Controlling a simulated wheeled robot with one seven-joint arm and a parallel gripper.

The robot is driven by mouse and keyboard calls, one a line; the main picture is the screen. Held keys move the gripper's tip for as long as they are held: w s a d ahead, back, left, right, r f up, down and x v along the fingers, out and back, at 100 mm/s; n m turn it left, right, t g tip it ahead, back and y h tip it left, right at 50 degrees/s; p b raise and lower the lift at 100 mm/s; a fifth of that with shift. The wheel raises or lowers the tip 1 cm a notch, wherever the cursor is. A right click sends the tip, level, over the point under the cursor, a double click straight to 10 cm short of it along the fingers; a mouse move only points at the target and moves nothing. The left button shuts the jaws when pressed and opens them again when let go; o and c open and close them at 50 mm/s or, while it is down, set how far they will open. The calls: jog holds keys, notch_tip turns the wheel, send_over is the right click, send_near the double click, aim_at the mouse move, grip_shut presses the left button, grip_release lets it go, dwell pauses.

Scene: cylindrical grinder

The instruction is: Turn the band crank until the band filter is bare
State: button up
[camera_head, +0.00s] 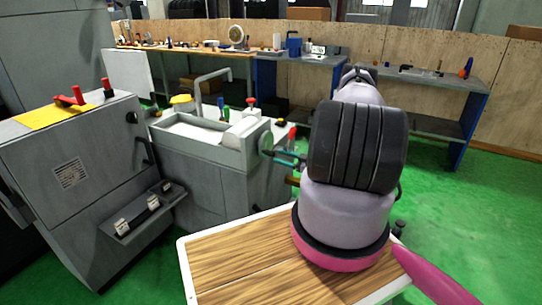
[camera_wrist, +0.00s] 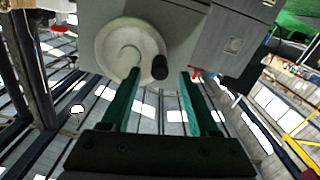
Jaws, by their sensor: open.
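A pale round handwheel with a dark knob, which I take to be the band crank (camera_wrist: 130,48), is on the grey machine wall in the wrist view. In the head view the crank (camera_head: 266,142) is on the right end of the grey tank (camera_head: 225,157). My gripper (camera_wrist: 160,72) is open, its two green fingers either side of the black knob (camera_wrist: 160,67) in the picture; I cannot tell whether they touch it. The gripper also shows in the head view (camera_head: 287,156), partly hidden by my arm. A whitish surface, perhaps the band filter (camera_head: 195,131), lies in the tank.
A grey cabinet (camera_head: 70,170) with a yellow top and red levers stands left of the tank. A bent grey pipe (camera_head: 199,98) rises over the tank. Workbenches (camera_head: 420,75) line the back wall. Green floor (camera_head: 450,200) is open at right.

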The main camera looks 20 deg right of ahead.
aim_at(271, 154)
jog(key=shift+x, duration=2.8)
grip_shut()
